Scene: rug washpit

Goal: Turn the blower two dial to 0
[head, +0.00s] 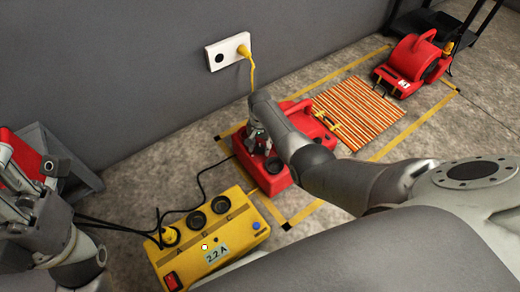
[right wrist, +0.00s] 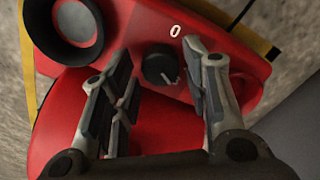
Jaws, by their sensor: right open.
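The near red blower (head: 262,178) sits on the floor below my right gripper (head: 262,142); which number it bears I cannot read. In the right wrist view its small black dial (right wrist: 160,64) is on the red housing (right wrist: 60,120), with a white "0" (right wrist: 175,31) printed above it. A pale pointer mark on the dial faces the lower right, away from the "0". My right gripper, also in the wrist view (right wrist: 158,58), is open, one finger on each side of the dial; contact is unclear. My left gripper (head: 28,190) is at the left edge, its jaws unclear.
A yellow power box (head: 232,238) with sockets and a red switch (head: 172,281) stands in front, with black cables leading left. A striped mat (head: 360,112) and a second red blower (head: 412,65) lie right. A wall outlet (head: 227,51) holds a yellow plug.

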